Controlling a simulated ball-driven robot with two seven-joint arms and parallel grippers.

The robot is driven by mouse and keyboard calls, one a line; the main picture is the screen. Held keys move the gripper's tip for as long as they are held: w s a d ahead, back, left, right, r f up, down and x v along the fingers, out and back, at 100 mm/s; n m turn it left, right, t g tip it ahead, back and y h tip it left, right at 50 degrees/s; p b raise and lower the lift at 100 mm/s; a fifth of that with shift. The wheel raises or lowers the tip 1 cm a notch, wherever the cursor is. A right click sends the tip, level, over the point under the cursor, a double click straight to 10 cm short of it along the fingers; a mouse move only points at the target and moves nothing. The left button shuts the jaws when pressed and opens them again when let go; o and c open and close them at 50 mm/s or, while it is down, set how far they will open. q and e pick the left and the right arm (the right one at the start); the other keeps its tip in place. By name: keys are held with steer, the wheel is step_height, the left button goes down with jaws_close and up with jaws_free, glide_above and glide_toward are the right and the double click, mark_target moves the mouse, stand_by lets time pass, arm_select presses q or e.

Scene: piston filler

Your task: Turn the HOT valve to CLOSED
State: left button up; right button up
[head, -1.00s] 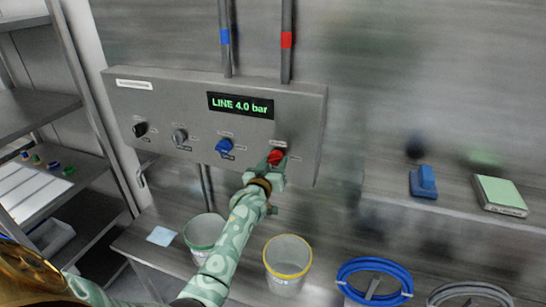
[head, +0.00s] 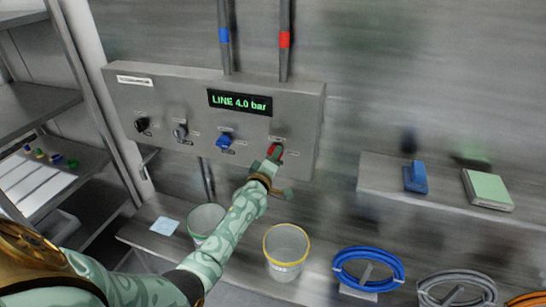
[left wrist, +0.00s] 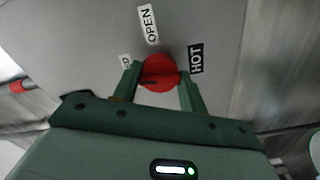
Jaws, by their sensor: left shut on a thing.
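The HOT valve (head: 277,148) is a red knob at the right end of the grey panel (head: 308,110), under the red-banded pipe. My left gripper (head: 272,157) is shut on it. In the left wrist view the round red knob (left wrist: 160,70) sits between the two green fingers, with a dark mark on its lower left face. A black HOT label (left wrist: 196,58) is on its right. A white OPEN label (left wrist: 149,24) is above it. Another white label (left wrist: 125,61) on its left is partly hidden by a finger. My right gripper is not in view.
The panel display (head: 242,102) reads LINE 4.0 bar. A blue knob (head: 224,140) is left of the HOT valve, with grey and black knobs further left. A yellow-rimmed bucket (head: 286,262) and a green-rimmed bucket (head: 203,218) stand below. A blue hose coil (head: 368,268) lies right.

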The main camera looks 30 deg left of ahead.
arm_select(q)
steer(key=shift+n, duration=1)
steer(key=o, duration=1)
steer(key=p+v, duration=0.2)
steer(key=v, duration=1.4)
steer(key=shift+s, duration=0.2)
steer(key=shift+f, duration=0.1)
